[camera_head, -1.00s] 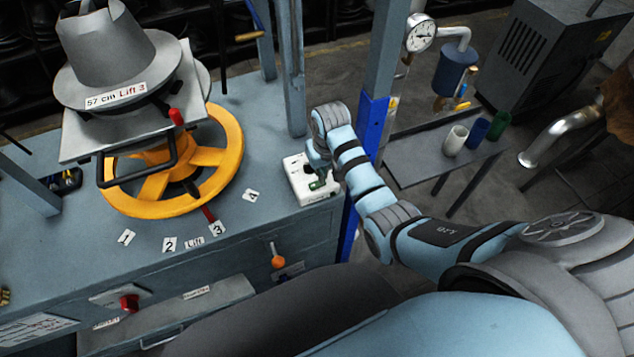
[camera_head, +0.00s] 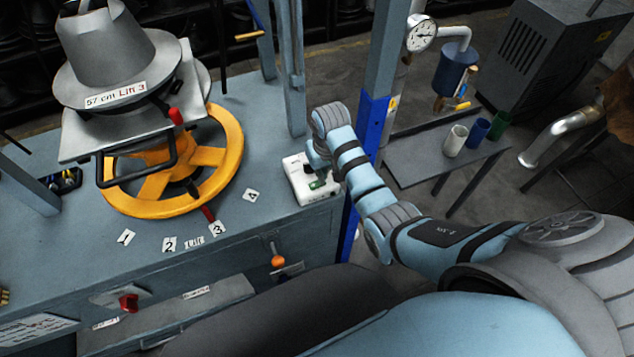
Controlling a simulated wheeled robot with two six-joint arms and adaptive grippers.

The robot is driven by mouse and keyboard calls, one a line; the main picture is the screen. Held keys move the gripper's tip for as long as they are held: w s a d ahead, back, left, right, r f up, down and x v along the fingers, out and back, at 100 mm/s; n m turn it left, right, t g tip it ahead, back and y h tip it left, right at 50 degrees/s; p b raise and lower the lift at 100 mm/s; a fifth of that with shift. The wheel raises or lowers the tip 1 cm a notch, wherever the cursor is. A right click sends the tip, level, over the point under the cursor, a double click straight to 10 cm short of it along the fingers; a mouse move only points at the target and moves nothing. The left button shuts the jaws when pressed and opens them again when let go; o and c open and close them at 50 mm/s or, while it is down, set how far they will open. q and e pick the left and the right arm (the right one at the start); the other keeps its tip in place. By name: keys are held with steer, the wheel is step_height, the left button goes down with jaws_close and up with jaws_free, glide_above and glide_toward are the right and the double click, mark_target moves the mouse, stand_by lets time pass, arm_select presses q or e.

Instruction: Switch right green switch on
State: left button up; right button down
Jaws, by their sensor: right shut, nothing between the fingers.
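The white switch box (camera_head: 298,188) sits on the right end of the blue-grey bench top. A green switch (camera_head: 318,184) shows on its right part, next to dark parts that are too small to tell apart. My right gripper (camera_head: 314,170) is at the box, at or just above the green switch. It is shut and empty, and mostly hidden behind my wrist. I cannot tell whether it touches the switch. My left gripper is out of view.
A yellow handwheel (camera_head: 228,160) with a grey hat form (camera_head: 120,45) above it stands left of the box. A blue-grey post (camera_head: 378,90) rises close behind my right wrist. An orange-knobbed lever (camera_head: 278,261) and a red knob (camera_head: 128,302) are on the bench front.

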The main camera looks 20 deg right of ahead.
steer(key=shift+f+b, duration=0.45)
steer(key=shift+f, duration=0.5)
step_height(320, 180, up, 3)
steer(key=p, duration=0.3)
steer(key=shift+r, duration=0.45)
steer(key=shift+r+b, duration=0.35)
steer(key=shift+r, duration=1.25)
